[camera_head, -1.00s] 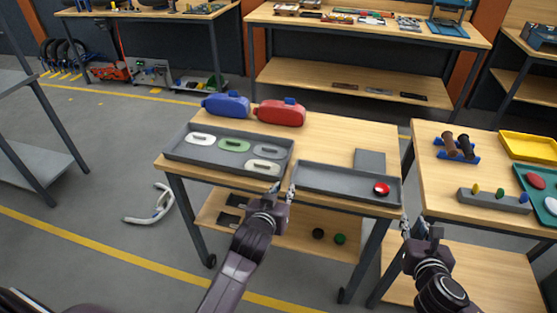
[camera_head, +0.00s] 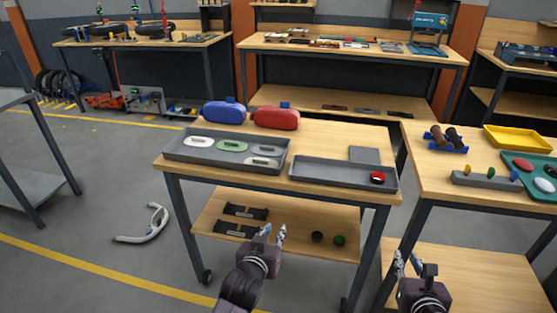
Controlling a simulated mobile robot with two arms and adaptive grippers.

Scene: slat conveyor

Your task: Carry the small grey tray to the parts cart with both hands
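The small grey tray (camera_head: 325,174) lies flat near the front right edge of a wooden-topped wheeled table that looks like the parts cart (camera_head: 330,134). A red round piece (camera_head: 377,178) sits in the tray's right end. My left gripper (camera_head: 273,234) is in front of the cart and below its top, apart from the tray, with its fingers spread and nothing between them. My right gripper (camera_head: 406,262) is lower right, beside the cart's front right leg, also open and empty. Both grippers are clear of the tray.
A larger grey tray (camera_head: 180,157) with several oval pieces sits left of the small one. Blue (camera_head: 224,112) and red (camera_head: 277,117) cases stand behind. Another table (camera_head: 478,200) with a yellow tray (camera_head: 520,139) stands close at right. A white curved object (camera_head: 147,226) lies on the floor.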

